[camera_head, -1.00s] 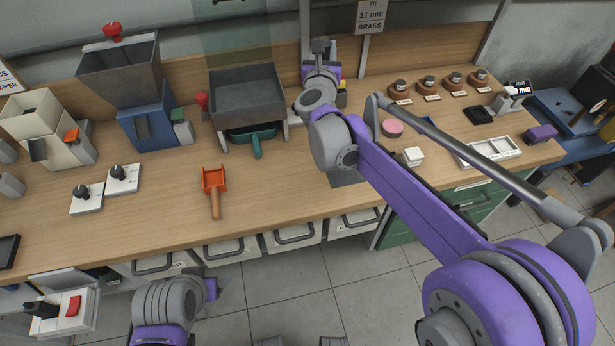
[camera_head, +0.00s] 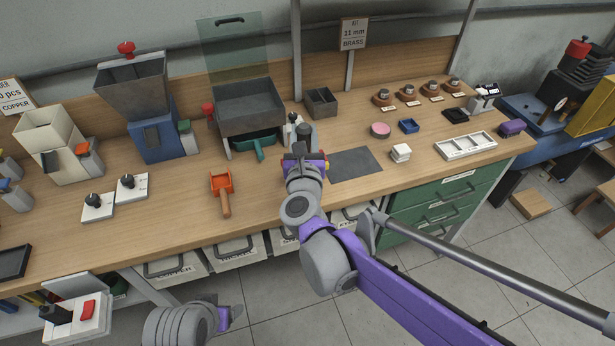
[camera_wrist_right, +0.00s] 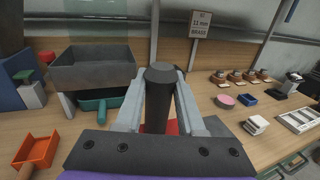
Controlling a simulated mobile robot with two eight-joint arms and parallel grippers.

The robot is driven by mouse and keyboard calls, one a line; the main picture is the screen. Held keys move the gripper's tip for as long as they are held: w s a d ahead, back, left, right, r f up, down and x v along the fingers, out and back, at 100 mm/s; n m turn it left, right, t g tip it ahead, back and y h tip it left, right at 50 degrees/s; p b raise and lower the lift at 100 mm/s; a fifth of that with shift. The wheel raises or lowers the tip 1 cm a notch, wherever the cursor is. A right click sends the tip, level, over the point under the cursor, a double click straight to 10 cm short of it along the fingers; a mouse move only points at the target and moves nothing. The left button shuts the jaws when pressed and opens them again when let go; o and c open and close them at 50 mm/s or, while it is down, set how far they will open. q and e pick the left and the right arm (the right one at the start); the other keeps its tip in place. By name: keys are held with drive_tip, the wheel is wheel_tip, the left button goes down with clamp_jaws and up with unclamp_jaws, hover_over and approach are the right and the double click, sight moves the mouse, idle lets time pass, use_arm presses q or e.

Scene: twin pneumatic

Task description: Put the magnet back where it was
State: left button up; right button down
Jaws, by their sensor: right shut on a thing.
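My right gripper (camera_head: 303,140) is above the middle of the bench, in front of the teal scoop and left of the dark mat. In the right wrist view the gripper (camera_wrist_right: 160,98) is shut on a dark upright cylinder (camera_wrist_right: 160,90), which looks like the magnet. In the head view the cylinder (camera_head: 304,131) shows as a small grey-dark shape.
A dark divided box (camera_head: 320,103) stands behind the gripper. The dark mat (camera_head: 354,165) is bare. A grey hopper tray (camera_head: 248,107), teal scoop (camera_head: 257,146) and orange scoop (camera_head: 222,190) are to the left. A pink dish (camera_head: 380,130), blue tray (camera_head: 408,126) and white tray (camera_head: 466,147) are to the right.

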wheel_tip(320, 180, down, 4)
drive_tip(key=shift+w+b, duration=0.15)
drive_tip(key=shift+b, duration=0.15)
drive_tip(key=shift+f+b, duration=0.35)
drive_tip(key=shift+f, duration=1.6)
drive_tip(key=shift+f, duration=0.2)
drive_tip(key=c, duration=0.5)
unclamp_jaws()
drive_tip(key=shift+r, duration=0.15)
